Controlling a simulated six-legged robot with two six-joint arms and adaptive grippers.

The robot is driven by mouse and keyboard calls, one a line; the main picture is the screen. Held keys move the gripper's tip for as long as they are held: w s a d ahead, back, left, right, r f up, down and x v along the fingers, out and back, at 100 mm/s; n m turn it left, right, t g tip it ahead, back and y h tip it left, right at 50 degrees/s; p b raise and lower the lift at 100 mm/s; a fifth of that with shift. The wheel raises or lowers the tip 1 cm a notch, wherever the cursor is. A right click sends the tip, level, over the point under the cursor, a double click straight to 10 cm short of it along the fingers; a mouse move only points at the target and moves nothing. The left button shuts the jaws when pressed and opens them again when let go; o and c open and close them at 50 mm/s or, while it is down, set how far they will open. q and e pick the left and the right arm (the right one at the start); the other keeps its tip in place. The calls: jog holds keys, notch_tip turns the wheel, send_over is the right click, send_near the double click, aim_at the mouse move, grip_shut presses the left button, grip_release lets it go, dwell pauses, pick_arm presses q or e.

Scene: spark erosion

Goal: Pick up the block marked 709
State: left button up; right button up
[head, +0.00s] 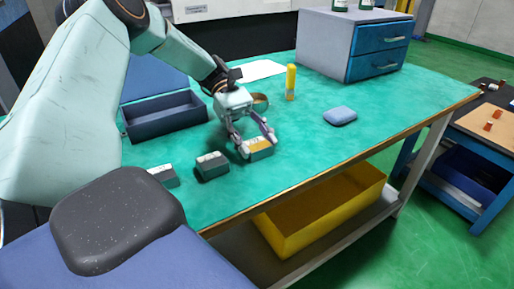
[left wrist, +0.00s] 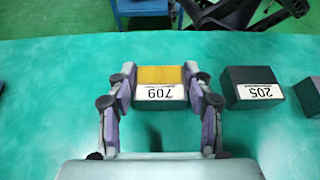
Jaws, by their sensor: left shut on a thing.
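The block marked 709 (left wrist: 160,82) has a yellow top and a white label, which reads upside down in the left wrist view. It also shows in the head view (head: 260,150) near the front edge of the green table. My left gripper (left wrist: 160,88) is shut on this block, with one finger against each side. In the head view the left gripper (head: 254,146) reaches down to the block from above. I cannot clearly tell whether the block touches the table. My right gripper is in neither view.
A dark block marked 205 (left wrist: 253,88) stands beside it, and it shows in the head view (head: 212,166). Another block (head: 163,176) is further left. An open dark box (head: 165,128), a yellow cylinder (head: 290,82), a blue pad (head: 340,116) and a drawer cabinet (head: 325,45) are on the table (head: 420,97).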

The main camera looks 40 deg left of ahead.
pick_arm(q)
grip_shut()
jog(key=shift+r, duration=0.1)
